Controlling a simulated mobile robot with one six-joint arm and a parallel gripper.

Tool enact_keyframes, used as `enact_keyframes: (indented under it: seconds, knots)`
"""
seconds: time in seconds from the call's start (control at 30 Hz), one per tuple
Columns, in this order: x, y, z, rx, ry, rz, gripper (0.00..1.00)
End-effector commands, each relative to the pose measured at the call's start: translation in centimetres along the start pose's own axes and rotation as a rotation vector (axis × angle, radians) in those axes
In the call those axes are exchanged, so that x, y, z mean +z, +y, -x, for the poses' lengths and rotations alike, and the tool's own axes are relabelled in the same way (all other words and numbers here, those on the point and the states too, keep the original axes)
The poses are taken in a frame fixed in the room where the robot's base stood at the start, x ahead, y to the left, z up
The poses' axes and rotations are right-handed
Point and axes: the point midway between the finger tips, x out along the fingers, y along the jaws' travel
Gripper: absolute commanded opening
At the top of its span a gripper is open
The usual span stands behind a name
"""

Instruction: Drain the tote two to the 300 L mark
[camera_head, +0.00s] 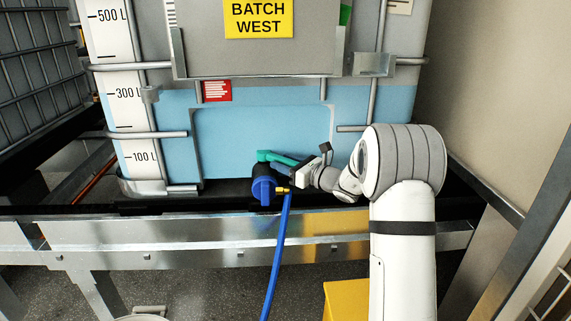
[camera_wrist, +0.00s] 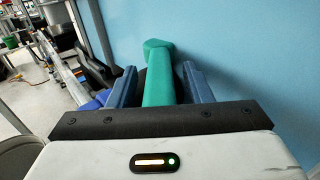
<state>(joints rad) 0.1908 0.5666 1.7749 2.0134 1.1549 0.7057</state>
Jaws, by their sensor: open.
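The tote (camera_head: 262,140) is a translucent caged tank with a "BATCH WEST" sign (camera_head: 258,18). Its blue liquid surface stands about level with, perhaps slightly above, the 300 L mark (camera_head: 128,93) on the white scale strip. A blue valve (camera_head: 263,186) sits low at its front. The valve's green handle (camera_head: 276,157) points right, toward my gripper (camera_head: 310,168). In the wrist view the handle (camera_wrist: 159,82) lies between the two blue-grey fingers of my gripper (camera_wrist: 161,80). The fingers are apart, with the handle between them. Contact is hard to tell.
A blue hose (camera_head: 277,255) with a brass fitting (camera_head: 283,189) hangs from the valve. A metal rail (camera_head: 180,255) runs below the tote. Another caged tote (camera_head: 35,70) stands at left. A beige wall (camera_head: 490,80) is close at right, and a yellow box (camera_head: 347,300) is below.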

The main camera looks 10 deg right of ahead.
Motion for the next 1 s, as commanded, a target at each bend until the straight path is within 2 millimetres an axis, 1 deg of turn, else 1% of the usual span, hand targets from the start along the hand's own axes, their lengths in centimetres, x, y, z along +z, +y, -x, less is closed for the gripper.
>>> enact_keyframes:
  seconds: [0.03,0.07,0.57,0.87,1.0]
  knots:
    - [0.0,0.0,0.0,0.0,0.0,0.0,0.43]
    - [0.0,0.0,0.0,0.0,0.0,0.0,0.41]
    - [0.0,0.0,0.0,0.0,0.0,0.0,0.0]
    - [0.1,0.1,-0.1,0.006,-0.001,0.001,0.0]
    - [0.3,0.9,-1.2,0.066,-0.003,0.001,0.0]
